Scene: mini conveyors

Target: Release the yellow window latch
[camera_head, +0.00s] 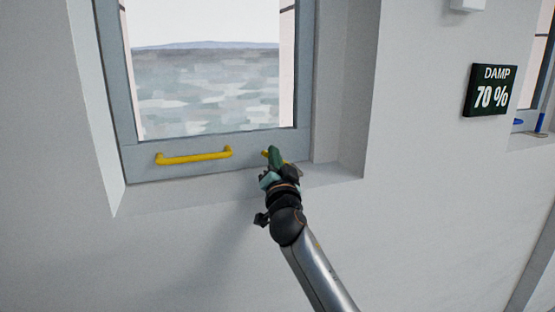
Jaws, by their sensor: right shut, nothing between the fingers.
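The window (210,170) has a grey frame and is set in a recess in the wall. The yellow latch (265,153) is a small piece at the right of the lower frame bar, mostly hidden behind my right gripper. My right gripper (274,155) is shut and empty, with its fingertips at the latch; I cannot tell whether they touch it. A yellow handle bar (193,156) is fixed to the lower frame bar, left of the gripper. My left gripper is not in view.
The white sill (170,200) and recess wall (345,90) surround the window. A dark sign (490,90) reading "DAMP 70 %" hangs on the wall at right. A second window (540,110) shows at the far right edge. The wall below the sill is clear.

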